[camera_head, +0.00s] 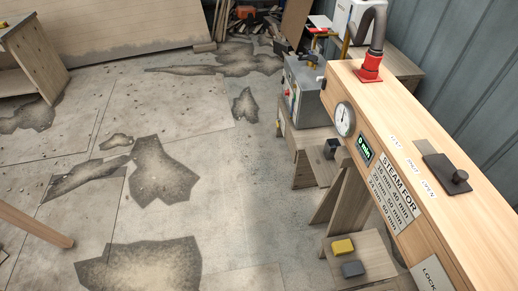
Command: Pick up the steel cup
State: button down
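I cannot make out a steel cup in the head view. A small dark grey object (331,149) sits on a low wooden ledge beside the steam box; it is too small to tell what it is. My gripper is not in view.
A long wooden steam box (395,120) with a dial gauge (345,119) fills the right side. A grey machine (303,92) stands behind it. Yellow (342,247) and grey (353,268) blocks lie on a low wooden stool. The patched concrete floor (215,190) is largely open.

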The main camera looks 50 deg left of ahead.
aim_at(331, 145)
jog(key=u, duration=1.3)
jog(key=i+j+z, duration=0.1)
jog(key=j, duration=0.35)
jog(key=i+j+z, duration=0.1)
jog(key=j, duration=0.35)
jog(key=i+j, duration=0.25)
jog(key=j, duration=0.25)
jog(key=i+j+z, duration=0.15)
jog(key=j, duration=0.35)
jog(key=i+j+z, duration=0.1)
jog(key=j, duration=0.35)
jog(key=i+j+z, duration=0.1)
jog(key=j, duration=0.4)
